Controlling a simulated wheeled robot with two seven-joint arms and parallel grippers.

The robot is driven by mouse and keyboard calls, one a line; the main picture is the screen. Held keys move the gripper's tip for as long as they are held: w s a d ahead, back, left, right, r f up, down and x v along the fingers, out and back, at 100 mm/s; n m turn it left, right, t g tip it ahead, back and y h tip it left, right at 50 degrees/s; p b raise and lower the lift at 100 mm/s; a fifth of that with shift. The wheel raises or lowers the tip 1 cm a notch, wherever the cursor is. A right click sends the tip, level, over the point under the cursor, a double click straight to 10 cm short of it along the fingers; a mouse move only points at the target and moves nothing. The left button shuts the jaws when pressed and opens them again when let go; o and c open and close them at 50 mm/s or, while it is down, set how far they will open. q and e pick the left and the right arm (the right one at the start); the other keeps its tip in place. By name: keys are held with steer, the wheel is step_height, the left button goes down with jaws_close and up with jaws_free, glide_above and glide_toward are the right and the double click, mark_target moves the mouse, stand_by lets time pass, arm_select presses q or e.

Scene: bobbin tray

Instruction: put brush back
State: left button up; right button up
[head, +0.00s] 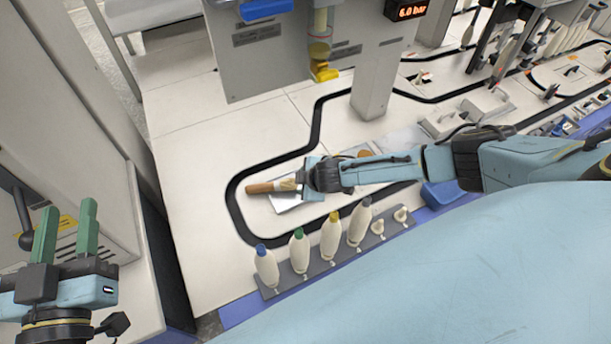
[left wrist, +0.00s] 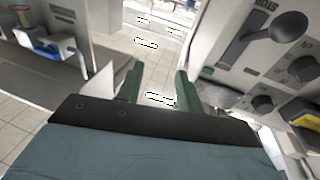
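A brush with a brown wooden handle (head: 262,187) and a paler end lies across or just above a small whitish plate (head: 287,206) on the white worktop in the head view. My right gripper (head: 305,184) is at the brush's pale end. Its fingertips are hidden by its own body, so I cannot tell whether they close on the brush. My left gripper (head: 68,232) is at the lower left, its two green fingers apart with nothing between them. The left wrist view also shows this open gripper (left wrist: 158,84), above a tiled floor.
A rack (head: 325,262) of bottles with coloured caps stands along the front edge. A grey machine (head: 262,62) with a yellow-tipped cup and a pressure display hangs at the back. A control panel (left wrist: 275,65) with dark knobs is right of the left gripper. Worktop left of the black track is clear.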

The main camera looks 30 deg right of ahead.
arm_select(q)
steer(key=f+g, duration=0.1)
steer(key=f, duration=0.1)
steer(key=f+g, duration=0.1)
steer(key=f, duration=0.1)
steer(key=shift+a+g+y+p, duration=0.3)
steer(key=shift+a+y+p, duration=0.05)
steer(key=shift+a+y, duration=0.05)
arm_select(e)
steer(key=shift+v, duration=0.8)
